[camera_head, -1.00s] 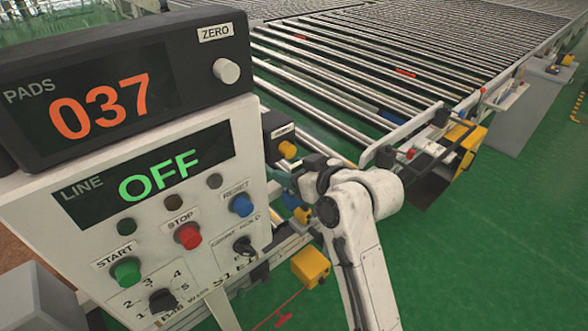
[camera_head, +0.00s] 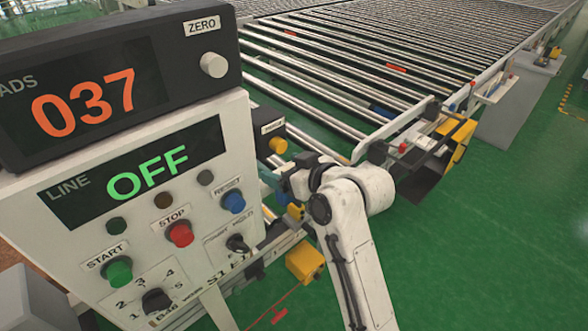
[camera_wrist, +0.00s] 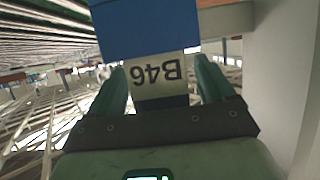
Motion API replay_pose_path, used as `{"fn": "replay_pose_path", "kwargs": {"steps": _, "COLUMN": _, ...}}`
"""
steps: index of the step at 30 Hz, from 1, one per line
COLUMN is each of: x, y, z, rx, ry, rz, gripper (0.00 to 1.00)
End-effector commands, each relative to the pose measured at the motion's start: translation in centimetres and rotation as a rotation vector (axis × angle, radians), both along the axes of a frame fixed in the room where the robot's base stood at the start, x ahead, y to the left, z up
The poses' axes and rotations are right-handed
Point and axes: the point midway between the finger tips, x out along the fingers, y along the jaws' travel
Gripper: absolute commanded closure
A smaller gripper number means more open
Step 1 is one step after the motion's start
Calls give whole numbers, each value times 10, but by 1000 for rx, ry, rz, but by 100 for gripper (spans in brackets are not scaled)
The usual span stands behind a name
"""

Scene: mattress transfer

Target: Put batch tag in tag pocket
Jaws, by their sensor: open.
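A white batch tag marked B46 (camera_wrist: 157,76) shows upside down in the wrist view, between the two green fingers of my gripper (camera_wrist: 160,82). The fingers are open, one on each side of the tag. A blue piece (camera_wrist: 145,28) covers the tag's far end; I cannot tell whether it is the tag pocket or part of the tag. A dark strip shows at the tag's near end. In the head view my gripper (camera_head: 273,177) is beside the panel's right edge, mostly hidden by my arm. The tag cannot be made out there.
The control panel (camera_head: 200,255) stands close at left, its displays reading 037 and OFF. A roller conveyor (camera_head: 330,65) runs behind. A yellow box (camera_head: 305,262) is low beside the panel, and a yellow-and-black unit (camera_head: 455,140) is at right. Green floor (camera_head: 500,240) is clear at right.

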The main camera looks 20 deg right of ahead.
Motion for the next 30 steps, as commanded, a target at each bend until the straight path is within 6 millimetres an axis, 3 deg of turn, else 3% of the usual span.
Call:
{"fn": "replay_pose_path", "kwargs": {"steps": 4, "x": -3, "y": -1, "z": 14, "rx": 0, "ry": -1, "rz": -1, "gripper": 18}}
{"fn": "replay_pose_path", "kwargs": {"steps": 18, "x": -84, "y": -29, "z": 47, "rx": 0, "ry": -2, "rz": -3, "gripper": 18}}
{"fn": "replay_pose_path", "kwargs": {"steps": 24, "x": -102, "y": -34, "z": 55, "rx": 0, "ry": -1, "rz": 0, "gripper": 18}}
{"fn": "replay_pose_path", "kwargs": {"steps": 30, "x": -105, "y": -35, "z": 57, "rx": 0, "ry": -1, "rz": 0, "gripper": 18}}
